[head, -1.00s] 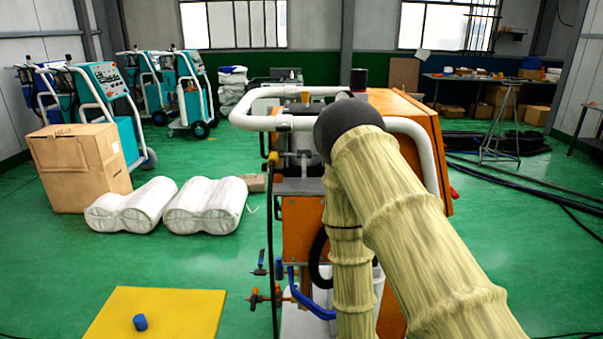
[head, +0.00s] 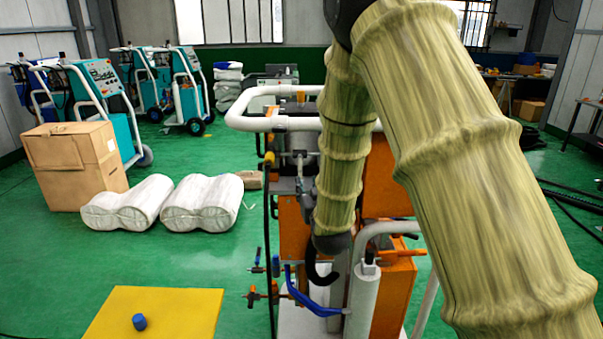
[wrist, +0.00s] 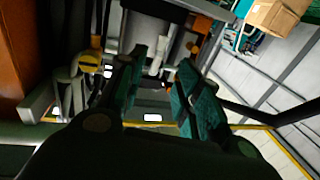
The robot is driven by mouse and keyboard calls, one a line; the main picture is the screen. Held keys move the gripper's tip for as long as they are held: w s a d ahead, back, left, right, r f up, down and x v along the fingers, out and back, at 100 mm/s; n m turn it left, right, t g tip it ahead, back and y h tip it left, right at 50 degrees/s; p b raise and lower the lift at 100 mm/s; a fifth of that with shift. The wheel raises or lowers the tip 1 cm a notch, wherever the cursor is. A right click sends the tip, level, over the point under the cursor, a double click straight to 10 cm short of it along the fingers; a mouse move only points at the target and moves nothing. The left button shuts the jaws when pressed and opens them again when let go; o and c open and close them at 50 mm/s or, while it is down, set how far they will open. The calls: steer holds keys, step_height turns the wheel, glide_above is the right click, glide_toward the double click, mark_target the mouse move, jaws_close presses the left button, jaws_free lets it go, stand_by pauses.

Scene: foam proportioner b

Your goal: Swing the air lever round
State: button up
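The orange proportioner machine (head: 378,180) with its white tube frame (head: 240,108) stands in the middle of the head view, partly hidden by my arm. Small valves with a blue handle (head: 276,265) and an orange handle (head: 252,296) show at its lower left. I cannot tell which part is the air lever. My gripper (wrist: 162,58) shows in the wrist view with its two green-padded fingers apart and nothing visible between them. Dark machine parts and pipes lie beyond the fingertips. In the head view I cannot make out the fingers below my dark wrist.
A yellow mat (head: 180,309) with a blue cap (head: 139,321) lies at the front left. Blue hoses (head: 318,307) hang at the machine's front. The green floor between mat and rolls is clear.

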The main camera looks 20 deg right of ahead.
mark_target(301, 173)
steer(key=w+p, duration=0.1)
steer(key=w, duration=0.2)
steer(key=w+p, duration=0.1)
steer(key=w, duration=0.2)
steer(key=w+p, duration=0.1)
steer(key=w, duration=0.2)
steer(key=shift+w+d, duration=0.3)
steer(key=shift+d, duration=0.1)
steer(key=shift+f, duration=0.1)
jaws_close()
